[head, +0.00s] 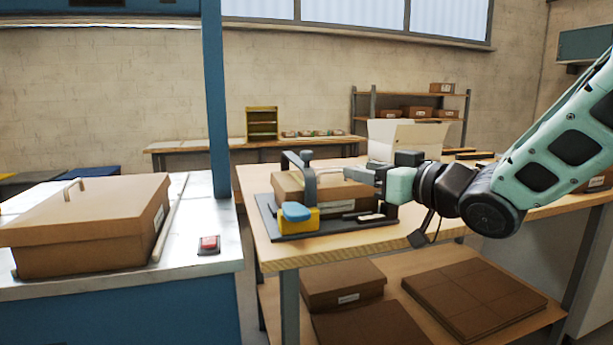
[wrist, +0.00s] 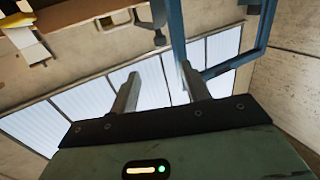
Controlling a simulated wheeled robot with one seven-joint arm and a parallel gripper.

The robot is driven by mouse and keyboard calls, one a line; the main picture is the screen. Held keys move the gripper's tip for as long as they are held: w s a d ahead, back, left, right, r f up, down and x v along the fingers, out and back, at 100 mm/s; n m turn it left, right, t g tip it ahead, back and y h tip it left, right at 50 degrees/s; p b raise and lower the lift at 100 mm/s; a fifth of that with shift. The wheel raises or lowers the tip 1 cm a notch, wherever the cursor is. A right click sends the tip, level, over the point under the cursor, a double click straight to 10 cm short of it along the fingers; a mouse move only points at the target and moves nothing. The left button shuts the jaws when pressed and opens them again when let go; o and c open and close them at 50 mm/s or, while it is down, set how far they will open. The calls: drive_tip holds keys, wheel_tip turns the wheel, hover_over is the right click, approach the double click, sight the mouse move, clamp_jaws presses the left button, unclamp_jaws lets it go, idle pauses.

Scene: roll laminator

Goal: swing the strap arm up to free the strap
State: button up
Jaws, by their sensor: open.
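The strap arm (head: 309,182) is a dark grey bar with a cranked top, standing upright at the near left side of a cardboard box (head: 338,192). The box sits on a dark base plate (head: 312,234) on the wooden table. A yellow block with a blue top (head: 297,213) is at the arm's foot. My gripper (head: 352,173) is over the box, right of the strap arm and apart from it, pointing left. In the wrist view its two fingers (wrist: 160,88) are spread with nothing between them. I cannot make out the strap clearly.
An open white carton (head: 398,138) stands behind my gripper. A lidded brown box (head: 95,225) and a red button (head: 209,244) are on the left bench (head: 205,272), beside a blue post (head: 215,100). The table's front right (head: 375,238) is clear.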

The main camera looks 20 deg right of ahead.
drive_tip(key=p, duration=1.1)
approach(311, 154)
drive_tip(key=p+x, duration=0.1)
drive_tip(key=x, duration=1)
drive_tip(key=shift+w+a+f, duration=0.1)
drive_tip(key=shift+w, duration=0.1)
clamp_jaws()
drive_tip(key=shift+p, duration=0.4)
